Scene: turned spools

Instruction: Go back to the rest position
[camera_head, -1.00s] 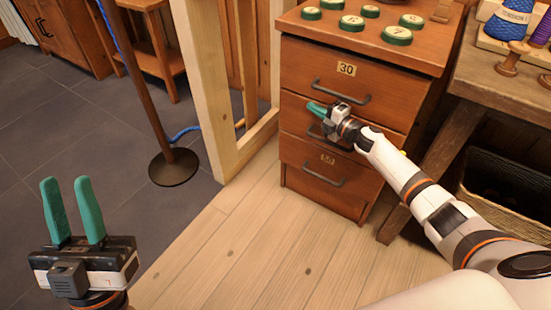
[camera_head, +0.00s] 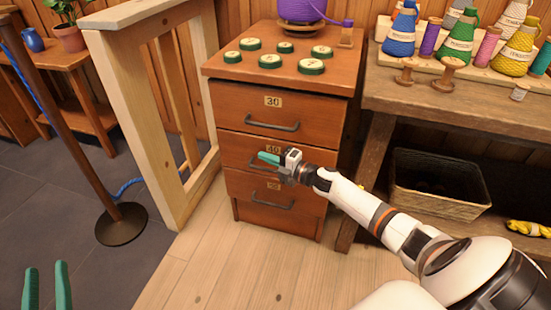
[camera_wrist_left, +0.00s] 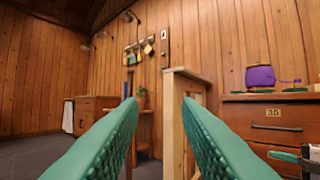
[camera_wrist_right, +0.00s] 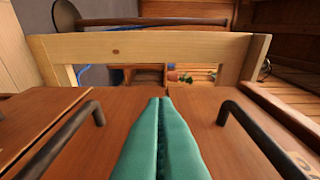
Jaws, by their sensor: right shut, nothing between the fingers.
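My left gripper (camera_head: 46,268) is at the lower left edge of the head view. Its two green fingers stand apart with nothing between them, as the left wrist view (camera_wrist_left: 160,105) also shows. My right gripper (camera_head: 266,158) is at the front of the wooden drawer cabinet (camera_head: 275,221), by the middle drawer (camera_head: 237,150). Its green fingers are pressed together and empty in the right wrist view (camera_wrist_right: 160,105). The gripper partly hides the middle drawer's handle. I cannot tell whether it touches the drawer front.
A wooden railing (camera_head: 140,110) and a post with a round base (camera_head: 122,224) stand left of the cabinet. A workbench (camera_head: 470,103) with spools is at the right, with a basket (camera_head: 438,188) beneath. Pale floor (camera_head: 215,270) is clear in front.

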